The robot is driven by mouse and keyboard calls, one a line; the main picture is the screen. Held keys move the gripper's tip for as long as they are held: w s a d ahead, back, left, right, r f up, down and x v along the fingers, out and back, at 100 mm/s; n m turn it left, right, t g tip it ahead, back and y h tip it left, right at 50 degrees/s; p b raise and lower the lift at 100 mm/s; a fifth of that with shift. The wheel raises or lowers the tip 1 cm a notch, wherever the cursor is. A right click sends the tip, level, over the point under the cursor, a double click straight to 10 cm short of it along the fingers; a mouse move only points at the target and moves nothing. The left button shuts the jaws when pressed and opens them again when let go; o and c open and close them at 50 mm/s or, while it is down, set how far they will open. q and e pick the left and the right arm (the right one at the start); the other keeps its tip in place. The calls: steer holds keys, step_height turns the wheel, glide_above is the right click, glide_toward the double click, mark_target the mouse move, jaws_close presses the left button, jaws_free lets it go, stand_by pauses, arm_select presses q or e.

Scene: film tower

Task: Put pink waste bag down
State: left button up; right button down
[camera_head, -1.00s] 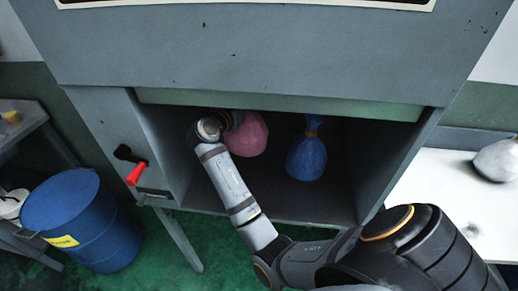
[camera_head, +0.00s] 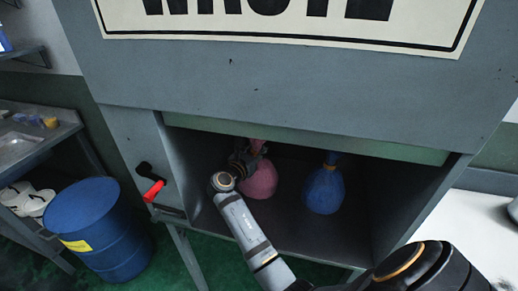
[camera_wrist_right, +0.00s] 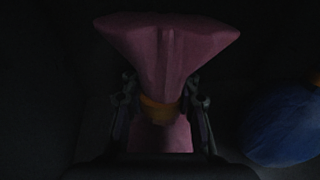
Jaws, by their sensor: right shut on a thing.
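The pink waste bag (camera_head: 261,181) is inside the open grey waste cabinet (camera_head: 290,228), at the left of its compartment, upright. My right gripper (camera_head: 250,158) is inside the compartment and shut on the neck of the pink bag. In the right wrist view, the pink bag (camera_wrist_right: 168,50) flares out above its yellow tie, with the gripper's fingers (camera_wrist_right: 160,108) on both sides of the neck. In the head view I cannot tell surely whether the bag's bottom touches the floor. My left gripper is not in view.
A blue waste bag (camera_head: 324,190) stands to the right of the pink one. A red-handled lever (camera_head: 154,190) is on the cabinet's left side. A blue barrel (camera_head: 97,228) stands at the left. A white surface (camera_head: 468,235) is at the right.

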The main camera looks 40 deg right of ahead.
steer(key=shift+f, duration=0.15)
steer(key=c, duration=1)
jaws_free()
steer(key=shift+f, duration=0.1)
